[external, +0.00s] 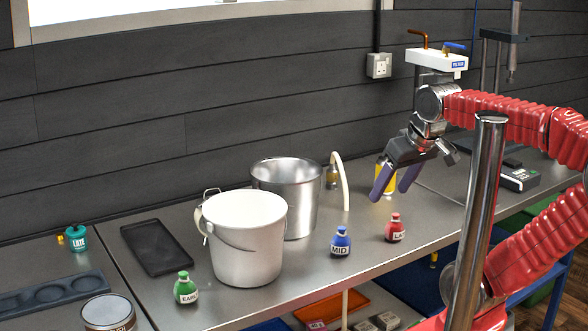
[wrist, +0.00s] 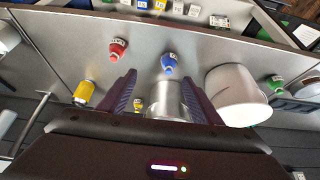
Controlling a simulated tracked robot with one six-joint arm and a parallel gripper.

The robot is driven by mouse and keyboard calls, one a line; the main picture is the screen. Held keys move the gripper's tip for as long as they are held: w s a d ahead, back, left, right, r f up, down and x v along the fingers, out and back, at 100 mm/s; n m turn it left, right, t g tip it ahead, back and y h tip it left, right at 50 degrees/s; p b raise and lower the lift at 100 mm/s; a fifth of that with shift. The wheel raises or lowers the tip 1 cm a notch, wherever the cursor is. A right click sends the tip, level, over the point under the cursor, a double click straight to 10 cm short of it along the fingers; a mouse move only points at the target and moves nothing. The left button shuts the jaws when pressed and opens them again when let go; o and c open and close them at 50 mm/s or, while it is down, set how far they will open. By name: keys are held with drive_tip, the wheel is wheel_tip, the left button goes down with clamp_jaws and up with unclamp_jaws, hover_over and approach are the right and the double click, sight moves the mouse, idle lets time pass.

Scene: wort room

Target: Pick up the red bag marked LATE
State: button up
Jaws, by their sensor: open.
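The red bag marked LATE (external: 395,229) stands on the steel bench, to the right of the blue bag marked MID (external: 341,242). In the wrist view the red bag (wrist: 118,48) is at the upper left, beyond the fingertips and apart from them. My gripper (external: 394,190) is open and empty, pointing down above the bench, behind the red bag as the external view sees it. In the wrist view its two purple fingers (wrist: 160,95) are spread apart with nothing held between them. The last letters of the red bag's label are hard to read.
A yellow object (wrist: 83,92) stands near my gripper. A green bag marked EARLY (external: 185,289) is at the front left. A teal container marked LATE (external: 77,240) stands far left.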

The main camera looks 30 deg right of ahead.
drive_tip(key=w+d+m+t+y, duration=0.25)
drive_tip(key=d+m+y, duration=0.95)
drive_tip(key=d+m, duration=1.25)
drive_tip(key=f, duration=1)
drive_tip(key=w+a+f, duration=0.1)
drive_tip(key=f, duration=0.4)
drive_tip(key=shift+f, duration=0.4)
approach(395, 227)
drive_tip(key=w+f, duration=0.1)
drive_tip(key=w+a+f, duration=0.2)
drive_tip(key=shift+w+a+f, duration=0.2)
drive_tip(key=shift+w+a, duration=0.05)
drive_tip(key=shift+w, duration=0.15)
